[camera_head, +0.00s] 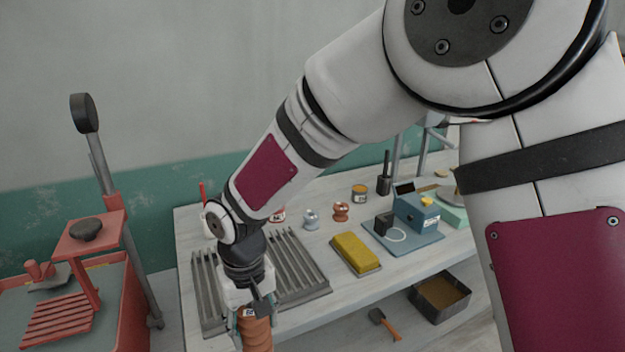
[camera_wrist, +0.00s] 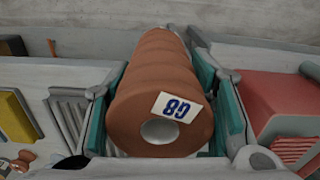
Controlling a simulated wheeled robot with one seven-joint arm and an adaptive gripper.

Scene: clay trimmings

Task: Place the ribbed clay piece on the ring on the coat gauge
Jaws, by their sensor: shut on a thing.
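The ribbed clay piece (camera_head: 257,335) is terracotta brown. In the wrist view the ribbed clay piece (camera_wrist: 150,100) shows its ridges, a round pale hole in its near end and a white label with blue characters. My gripper (camera_head: 250,312) is shut on it, with a teal-padded finger on each side. It hangs at the front left edge of the bench, its lower end cut off by the frame. The coat gauge (camera_head: 415,212) is a blue box on a blue-grey plate at the bench's right. A white ring (camera_head: 398,234) is marked on the plate and looks empty.
A grey ridged rack (camera_head: 290,262) lies behind my gripper. A yellow block (camera_head: 355,252) sits between it and the gauge. Small pieces (camera_head: 311,219) (camera_head: 341,211) and a mustard tin (camera_head: 359,193) stand behind. Red equipment (camera_head: 92,240) stands at left; a bin (camera_head: 440,297) is below.

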